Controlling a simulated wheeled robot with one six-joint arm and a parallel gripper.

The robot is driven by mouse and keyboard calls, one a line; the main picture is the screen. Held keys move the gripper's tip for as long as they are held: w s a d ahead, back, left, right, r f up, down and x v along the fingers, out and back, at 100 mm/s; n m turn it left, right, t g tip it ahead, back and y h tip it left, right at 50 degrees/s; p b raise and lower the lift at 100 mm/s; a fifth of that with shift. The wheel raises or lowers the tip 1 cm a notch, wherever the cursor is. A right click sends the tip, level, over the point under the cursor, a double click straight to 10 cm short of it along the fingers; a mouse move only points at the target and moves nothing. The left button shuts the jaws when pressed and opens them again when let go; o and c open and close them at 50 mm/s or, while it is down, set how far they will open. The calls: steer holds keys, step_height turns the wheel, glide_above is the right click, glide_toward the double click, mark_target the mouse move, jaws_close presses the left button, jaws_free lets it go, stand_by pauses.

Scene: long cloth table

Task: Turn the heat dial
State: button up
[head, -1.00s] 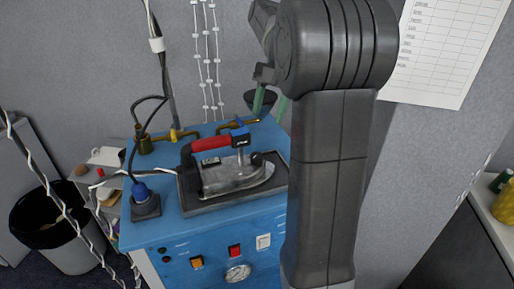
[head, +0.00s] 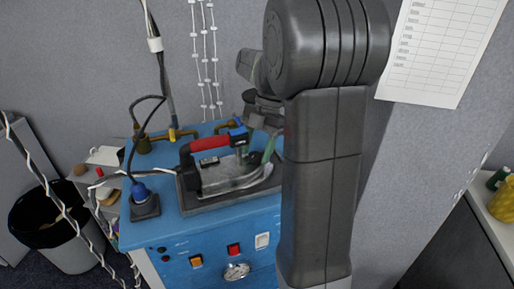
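A round, pale-faced dial (head: 236,271) is on the front panel of the blue ironing station (head: 205,235), low in the head view. An iron (head: 235,177) with a red and black handle rests on a dark tray on top of the station. A dark knob sits near the iron's right end, partly behind my gripper. My gripper (head: 269,147) points down over the right end of the iron, well above and behind the front dial. One greenish finger shows; the rest is hidden by my arm and wrist. I cannot tell whether it touches the iron.
An orange switch (head: 196,261), a red switch (head: 234,250) and a white switch (head: 262,241) are on the front panel. Brass pipes (head: 182,134) run along the back. A black bin (head: 55,225) is at left.

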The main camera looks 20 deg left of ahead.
steer(key=c, duration=0.9)
steer(key=shift+m, duration=0.3)
steer(key=m, duration=0.1)
steer(key=m+y+b, duration=0.1)
steer(key=m, duration=0.1)
steer(key=shift+d+m+t+y, duration=0.2)
steer(key=shift+m+t+y, duration=0.1)
steer(key=m+b, duration=0.1)
steer(key=m, duration=0.1)
steer(key=m+t+y+b, duration=0.1)
steer(key=m, duration=0.1)
steer(key=shift+s+d+m, duration=0.1)
steer(key=shift+s+m, duration=0.1)
steer(key=shift+m, duration=0.1)
steer(key=m, duration=0.1)
steer(key=m+t+b, duration=0.1)
steer(key=m, duration=0.1)
steer(key=shift+s+m+t+y, duration=0.15)
steer(key=shift+m+t+y, duration=0.15)
steer(key=shift+s+m+t+b, duration=0.15)
steer(key=shift+m+t+b, duration=0.5)
steer(key=shift+m, duration=1.45)
steer(key=shift+t, duration=0.25)
